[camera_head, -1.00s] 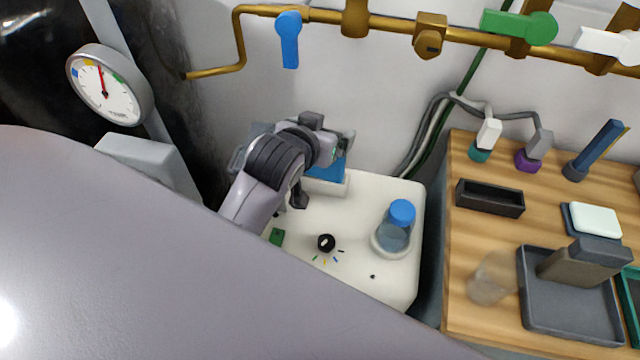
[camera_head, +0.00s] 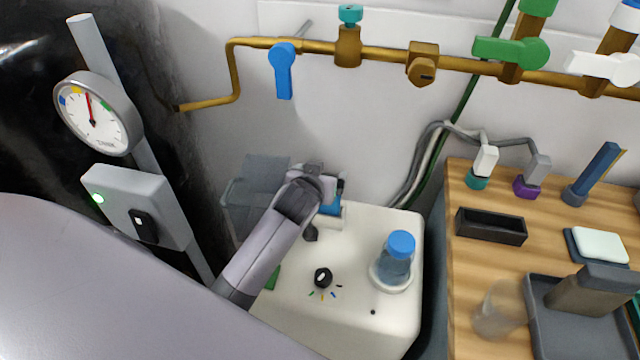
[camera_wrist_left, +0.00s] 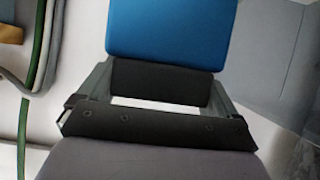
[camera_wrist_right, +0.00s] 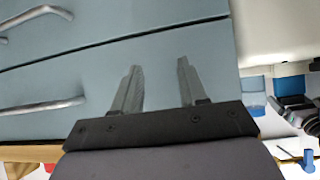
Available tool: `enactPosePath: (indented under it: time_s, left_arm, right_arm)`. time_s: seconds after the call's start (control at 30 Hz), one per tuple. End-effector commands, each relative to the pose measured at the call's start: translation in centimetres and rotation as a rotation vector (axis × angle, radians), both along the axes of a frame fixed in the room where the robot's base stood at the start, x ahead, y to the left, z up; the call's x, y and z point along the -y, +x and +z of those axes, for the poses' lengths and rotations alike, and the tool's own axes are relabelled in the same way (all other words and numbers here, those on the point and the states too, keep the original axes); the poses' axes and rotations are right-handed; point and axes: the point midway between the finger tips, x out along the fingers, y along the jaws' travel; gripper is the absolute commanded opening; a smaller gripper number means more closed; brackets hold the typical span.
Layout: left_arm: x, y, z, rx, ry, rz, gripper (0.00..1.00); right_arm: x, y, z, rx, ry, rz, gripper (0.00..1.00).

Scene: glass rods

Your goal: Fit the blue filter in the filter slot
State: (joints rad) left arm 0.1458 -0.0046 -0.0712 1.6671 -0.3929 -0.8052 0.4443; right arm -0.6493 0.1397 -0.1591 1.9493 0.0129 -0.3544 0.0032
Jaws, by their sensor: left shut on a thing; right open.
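The blue filter (camera_head: 331,208) is mostly hidden behind my left gripper (camera_head: 326,190) in the head view. In the left wrist view the blue filter (camera_wrist_left: 168,35) fills the top middle, with a black part below it between the fingers. My left gripper is shut on it. It is over the back of the white machine (camera_head: 380,325), by a raised white housing there. The filter slot is hidden, and I cannot tell how far the filter sits in it. My right gripper (camera_wrist_right: 158,88) is open and empty, in front of light blue drawers.
A blue-capped bottle (camera_head: 397,260) stands on the machine, right of a black knob (camera_head: 323,277). A wooden bench (camera_head: 465,235) with trays is to the right. A brass pipe (camera_head: 385,53) with valves runs along the wall. A gauge (camera_head: 92,117) is at left.

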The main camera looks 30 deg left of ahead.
Motion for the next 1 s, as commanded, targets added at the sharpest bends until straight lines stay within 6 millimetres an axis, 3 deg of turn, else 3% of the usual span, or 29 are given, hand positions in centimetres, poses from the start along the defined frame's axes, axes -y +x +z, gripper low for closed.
enactPosePath:
  time_s: [0.13, 0.5, 0.53, 1.0]
  left_arm:
    - [0.0, 0.0, -2.2, -0.002, 0.002, 0.000, 0.59]
    - [0.0, 0.0, -2.6, 0.000, 0.000, 0.000, 0.59]
    - [0.0, 0.0, -2.6, 0.000, 0.000, 0.000, 0.99]
    - [0.0, 0.0, -1.9, -0.001, 0.001, 0.000, 1.00]
  right_arm:
    - [0.0, 0.0, -0.5, -0.004, 0.002, -0.001, 0.43]
    - [-0.1, 0.2, -0.3, 0.003, 0.006, 0.000, 0.43]
    - [-0.2, 0.2, -0.2, 0.003, 0.006, 0.000, 0.43]
    - [-0.2, 0.2, 0.3, 0.003, 0.005, 0.002, 0.43]
